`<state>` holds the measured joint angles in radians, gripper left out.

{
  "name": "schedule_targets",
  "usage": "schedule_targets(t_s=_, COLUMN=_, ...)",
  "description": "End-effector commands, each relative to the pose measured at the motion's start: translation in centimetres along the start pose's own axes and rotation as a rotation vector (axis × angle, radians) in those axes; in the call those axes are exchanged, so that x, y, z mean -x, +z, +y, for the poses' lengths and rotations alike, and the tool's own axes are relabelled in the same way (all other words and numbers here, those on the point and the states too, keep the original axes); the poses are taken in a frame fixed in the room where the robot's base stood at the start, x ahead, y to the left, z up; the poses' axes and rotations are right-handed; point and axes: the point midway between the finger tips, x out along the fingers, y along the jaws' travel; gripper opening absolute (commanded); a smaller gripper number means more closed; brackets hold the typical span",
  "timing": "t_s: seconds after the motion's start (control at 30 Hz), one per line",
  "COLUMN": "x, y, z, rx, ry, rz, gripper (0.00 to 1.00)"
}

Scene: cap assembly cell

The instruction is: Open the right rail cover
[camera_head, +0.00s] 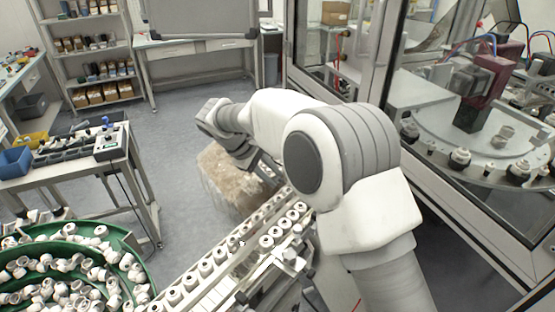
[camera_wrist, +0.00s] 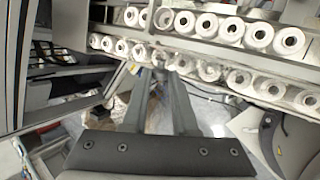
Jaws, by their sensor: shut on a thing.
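The twin feed rails (camera_head: 215,285) hold rows of white caps and run from the lower middle up to my arm in the head view. In the wrist view the cap rows (camera_wrist: 230,75) cross the top. My gripper (camera_wrist: 160,64) has its fingertips close together at the rail edge, on a small, thin part that looks like the right rail cover (camera_wrist: 185,62). The cover's outline is hard to make out, so I cannot tell how far it is raised. In the head view my gripper (camera_head: 272,175) reaches the far rail end, its tips partly hidden by my arm.
A green bowl feeder (camera_head: 130,245) full of white parts stands at lower left. A work table (camera_head: 75,170) with bins is at left. A glass-walled machine (camera_head: 470,200) stands at right. Floor (camera_head: 180,125) is open behind the rails, beside a brown box-like object (camera_head: 225,185).

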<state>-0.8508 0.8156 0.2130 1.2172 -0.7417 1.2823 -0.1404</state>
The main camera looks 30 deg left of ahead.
Motion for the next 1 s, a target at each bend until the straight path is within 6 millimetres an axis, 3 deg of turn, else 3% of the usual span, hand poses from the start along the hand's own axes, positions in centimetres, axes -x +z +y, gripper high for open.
schedule_targets(t_s=0.77, x=-0.27, y=-0.45, z=-0.56, rx=0.048, ry=0.000, rz=-0.090, gripper=0.00)
schedule_targets(t_s=0.8, x=-0.27, y=-0.45, z=-0.56, rx=0.048, ry=0.000, rz=-0.090, gripper=0.28)
schedule_targets(t_s=0.87, x=-0.27, y=-0.44, z=-0.56, rx=0.048, ry=0.000, rz=-0.090, gripper=0.39)
schedule_targets(t_s=1.0, x=-0.24, y=-0.43, z=-0.54, rx=0.048, ry=0.000, rz=-0.090, gripper=0.39)
